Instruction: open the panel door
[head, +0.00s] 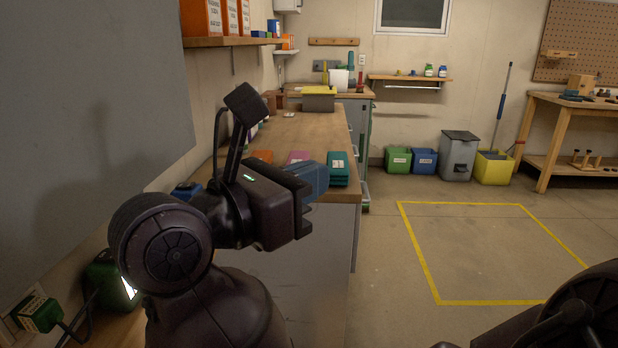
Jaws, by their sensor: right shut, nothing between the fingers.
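A large flat grey panel (85,75) fills the upper left of the head view. I take it for the panel door, but its hinges and handle are not visible and I cannot tell how far it stands open. A dark shadow lies on its lower part.
A green device (108,280) with a cable sits at lower left. Bins (460,155) and a workbench (552,105) stand at the back. The yellow-outlined floor (485,250) is clear.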

